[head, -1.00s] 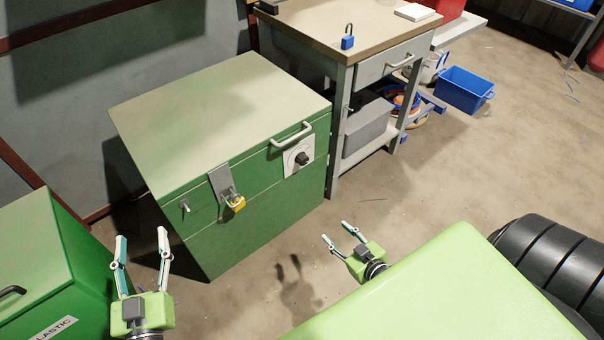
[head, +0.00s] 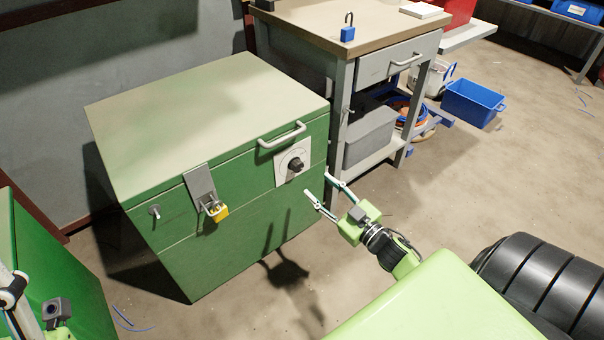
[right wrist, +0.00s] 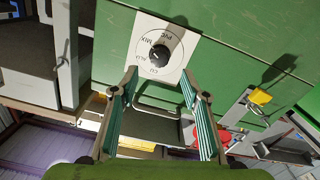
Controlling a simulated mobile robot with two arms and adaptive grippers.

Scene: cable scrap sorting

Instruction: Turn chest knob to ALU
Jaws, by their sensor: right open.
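The green chest (head: 262,225) stands closed, with a white dial plate on its front at the right. The black knob (head: 295,165) sits upright on that plate. In the right wrist view the knob (right wrist: 160,56) shows upside down among the labels MIX, ALU and CU; its exact pointing is too small to tell. My right gripper (head: 318,184) is open and empty, just in front of and below the plate, apart from the knob. My left gripper (head: 30,305) is cut off at the lower left.
A yellow padlock (head: 217,212) hangs on the chest hasp, and a handle (head: 283,136) sticks out above the dial. A workbench (head: 372,48) stands close at the right. A second green box (head: 62,275) is at left. Floor in front of the chest is clear.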

